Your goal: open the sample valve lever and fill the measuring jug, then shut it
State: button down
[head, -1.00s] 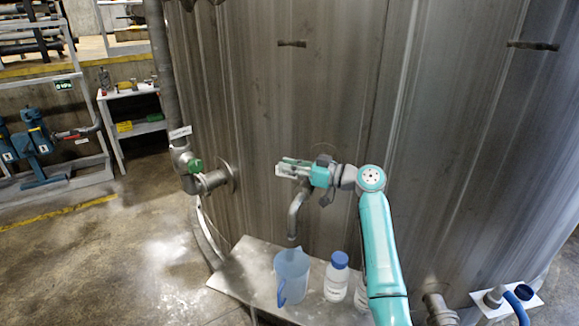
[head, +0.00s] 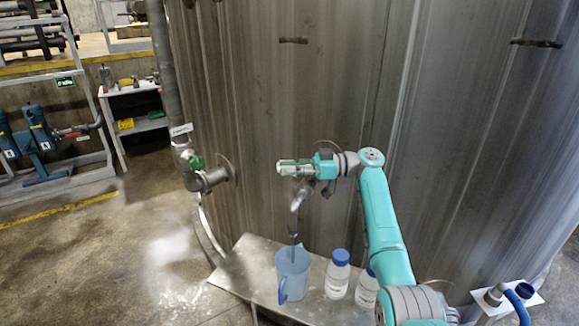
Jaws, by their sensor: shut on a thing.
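My gripper (head: 284,168) is shut on the sample valve lever, over the valve on the tank wall; the lever is largely hidden by the jaws. The valve's bent spout (head: 297,205) points down below my gripper. A thin dark streak, which looks like running liquid, drops from the spout into the measuring jug (head: 292,272). The jug is translucent blue, upright, with its handle at the front left, and stands under the spout on the metal shelf (head: 238,273). The level in the jug cannot be told.
Two white bottles with blue caps stand right of the jug, one (head: 338,275) next to it and the other (head: 366,290) partly behind my arm. A green-handled valve (head: 195,162) is on the pipe at left. The tank wall (head: 330,90) is close behind. Open floor lies left.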

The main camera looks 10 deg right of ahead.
jog(key=shift+s+n+g, duration=0.2)
jog(key=shift+n+g, duration=0.2)
jog(key=shift+g, duration=0.2)
jog(key=c, duration=1.1)
grip_release()
jog(key=d, duration=0.8)
jog(key=s+d, duration=0.1)
jog(key=d, duration=0.3)
jog(key=shift+s, duration=0.1)
jog(key=shift+f, duration=0.1)
